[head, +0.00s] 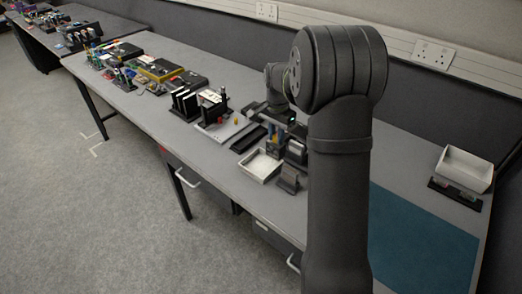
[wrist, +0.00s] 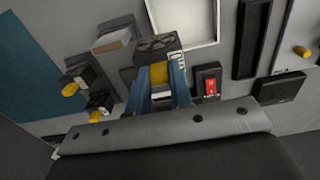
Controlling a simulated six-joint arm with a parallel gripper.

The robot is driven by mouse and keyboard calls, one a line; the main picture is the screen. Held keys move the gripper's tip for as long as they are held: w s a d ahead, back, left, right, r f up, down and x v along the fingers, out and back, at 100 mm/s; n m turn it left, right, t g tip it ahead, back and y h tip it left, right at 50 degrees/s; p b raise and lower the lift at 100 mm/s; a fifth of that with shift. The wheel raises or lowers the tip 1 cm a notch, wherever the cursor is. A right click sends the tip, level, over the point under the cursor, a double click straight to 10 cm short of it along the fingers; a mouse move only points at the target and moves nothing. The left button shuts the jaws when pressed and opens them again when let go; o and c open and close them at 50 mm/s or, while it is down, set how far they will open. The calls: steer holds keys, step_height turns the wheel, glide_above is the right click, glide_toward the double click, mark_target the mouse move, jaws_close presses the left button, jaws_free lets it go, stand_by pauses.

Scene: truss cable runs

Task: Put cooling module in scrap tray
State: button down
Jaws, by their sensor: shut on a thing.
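My gripper (wrist: 165,88) has blue fingers, closed on the yellow grip of a dark block with a fan-like round face, which looks like the cooling module (wrist: 152,48). The block's lower part is hidden by the fingers. Whether it is lifted or still seated I cannot tell. In the head view my gripper (head: 275,146) is low over the bench, partly hidden by my arm. A white open tray (head: 248,163) lies just left and in front of it; a white tray (wrist: 211,30) shows beyond the block in the wrist view. It looks empty. No label shows which tray is for scrap.
Another white tray (head: 465,160) stands at the bench's far right. A red switch (wrist: 210,87) is right of the fingers, yellow-knobbed dark parts (wrist: 75,78) left. A grey-topped block (wrist: 112,40) is close by. The teal mat (head: 415,245) looks clear. Racks (head: 184,102) fill the left.

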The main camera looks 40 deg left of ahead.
steer(key=shift+s+a+f, duration=0.3)
steer(key=shift+a+f, duration=0.55)
steer(key=shift+f, duration=0.35)
steer(key=shift+s+a+f, duration=0.25)
steer(key=shift+a+f, duration=0.55)
steer(key=shift+f, duration=0.4)
steer(key=shift+s+a+f, duration=0.3)
steer(key=shift+a+f, duration=0.55)
steer(key=shift+f, duration=0.35)
steer(key=shift+f, duration=0.35)
steer(key=c, duration=1.3)
jaws_free()
step_height(320, 180, up, 13)
steer(key=shift+f, duration=0.25)
